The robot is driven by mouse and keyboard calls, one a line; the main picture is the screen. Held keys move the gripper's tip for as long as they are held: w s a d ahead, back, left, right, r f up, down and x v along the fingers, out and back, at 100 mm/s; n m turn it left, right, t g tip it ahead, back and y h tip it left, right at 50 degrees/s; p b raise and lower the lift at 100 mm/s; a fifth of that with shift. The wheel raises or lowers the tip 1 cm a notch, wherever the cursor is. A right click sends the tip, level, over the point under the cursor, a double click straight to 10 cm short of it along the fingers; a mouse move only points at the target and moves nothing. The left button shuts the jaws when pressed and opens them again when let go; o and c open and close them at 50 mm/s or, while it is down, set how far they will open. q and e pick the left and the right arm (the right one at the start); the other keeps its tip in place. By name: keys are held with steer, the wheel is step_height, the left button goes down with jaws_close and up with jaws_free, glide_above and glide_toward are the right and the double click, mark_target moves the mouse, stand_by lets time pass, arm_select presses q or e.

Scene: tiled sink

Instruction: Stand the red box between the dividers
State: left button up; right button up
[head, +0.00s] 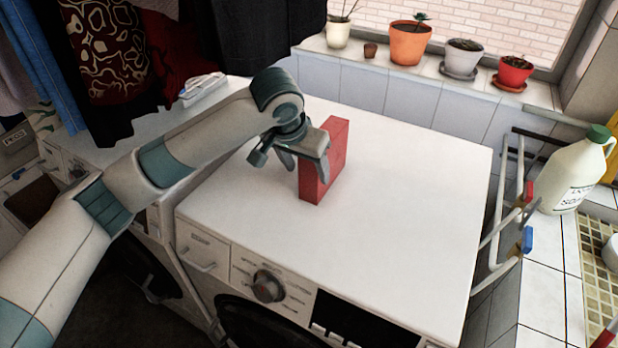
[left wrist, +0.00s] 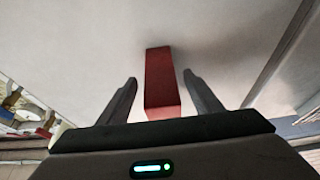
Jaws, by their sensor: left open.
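The red box (head: 336,158) stands upright on its narrow side on the white washing machine top (head: 420,180). My left gripper (head: 306,166) is at the box's left part in the head view, with its fingers open. In the left wrist view the red box (left wrist: 161,80) lies between the two open fingers of my left gripper (left wrist: 160,78), with a gap visible at the left finger. The gripper hides part of the box's upper left in the head view. I cannot make out any dividers for certain. My right gripper is not in view.
A rack of bars (head: 506,212) with red and blue ends stands along the machine's right side. A white jug (head: 574,178) is beyond it. Potted plants (head: 410,45) line the window sill. Dark clothes hang at upper left. The machine top right of the box is clear.

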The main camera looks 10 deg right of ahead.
arm_select(q)
steer(key=b+v, duration=0.1)
steer(key=v, duration=0.6)
stand_by(0.3)
